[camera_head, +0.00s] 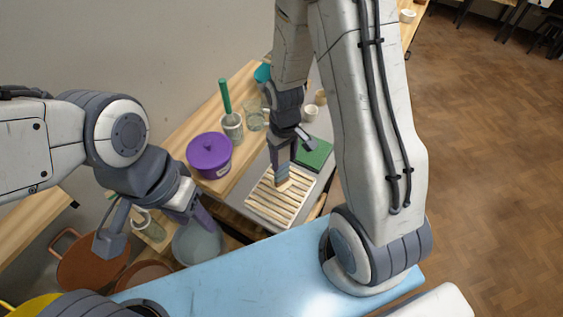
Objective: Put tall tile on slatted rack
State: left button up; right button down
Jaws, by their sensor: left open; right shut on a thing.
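The slatted rack (262,206), pale wood with parallel slats, lies on the grey worktop near the middle of the head view. My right gripper (283,166) points down over the rack's far part and is shut on the tall tile (282,176), a small narrow grey-and-tan piece. The tile looks roughly upright, its lower end at the slats; I cannot tell whether it touches them. The fingers hide part of it. My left gripper (155,230) is open and empty, well left of the rack.
A cup with a green-handled tool (232,128), a glass jar (254,116) and a small cup (311,113) stand further back. A grey bucket (197,246) and terracotta pots (90,262) are below my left gripper.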

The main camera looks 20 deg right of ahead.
aim_at(282, 167)
jog(key=f, duration=0.2)
jog(key=f+p, duration=0.1)
jog(key=f, duration=0.1)
jog(key=shift+w+a+f, duration=0.15)
jog(key=shift+w+f, duration=0.05)
jog(key=shift+f, duration=0.15)
jog(key=shift+c, duration=0.6)
grip_release()
